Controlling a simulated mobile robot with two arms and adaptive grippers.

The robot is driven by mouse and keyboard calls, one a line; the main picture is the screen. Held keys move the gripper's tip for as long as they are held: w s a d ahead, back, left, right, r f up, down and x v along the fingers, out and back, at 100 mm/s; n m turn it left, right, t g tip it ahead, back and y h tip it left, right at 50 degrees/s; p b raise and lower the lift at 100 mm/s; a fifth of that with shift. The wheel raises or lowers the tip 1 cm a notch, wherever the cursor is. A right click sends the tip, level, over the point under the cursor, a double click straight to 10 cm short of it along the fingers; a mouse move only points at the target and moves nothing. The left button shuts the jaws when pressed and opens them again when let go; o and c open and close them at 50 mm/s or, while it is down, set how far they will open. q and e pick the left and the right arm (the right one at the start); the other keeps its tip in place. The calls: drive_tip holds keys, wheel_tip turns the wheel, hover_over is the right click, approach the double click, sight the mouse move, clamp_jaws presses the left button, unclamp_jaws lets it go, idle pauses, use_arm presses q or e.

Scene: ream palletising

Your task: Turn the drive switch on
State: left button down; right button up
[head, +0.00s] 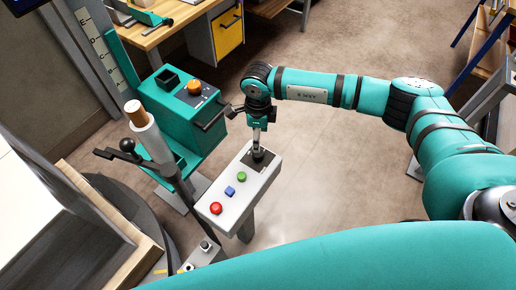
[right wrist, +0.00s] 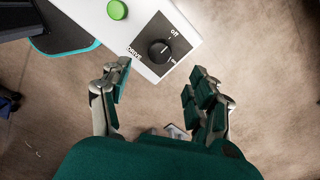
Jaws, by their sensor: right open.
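The drive switch is a round black knob on a dark square plate marked DRIVE and OFF; it shows in the right wrist view (right wrist: 159,52). In the head view the knob (head: 259,155) sits at the far end of a white control box (head: 226,198). I cannot tell which mark it points to. My right gripper (head: 257,144) is above the switch, pointing down. In the right wrist view the fingers of my right gripper (right wrist: 161,78) are spread wide, with nothing between them; the knob is ahead of the gap. My left gripper is not in view.
The box also carries a green button (head: 241,176), a blue button (head: 230,191) and a red button (head: 215,208). A teal machine (head: 182,122) with an orange button stands to the left.

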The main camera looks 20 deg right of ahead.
sight(258, 155)
wheel_tip(258, 155, down, 8)
drive_tip(key=shift+f+p, duration=0.15)
drive_tip(key=shift+p, duration=0.15)
drive_tip(key=c, duration=1.1)
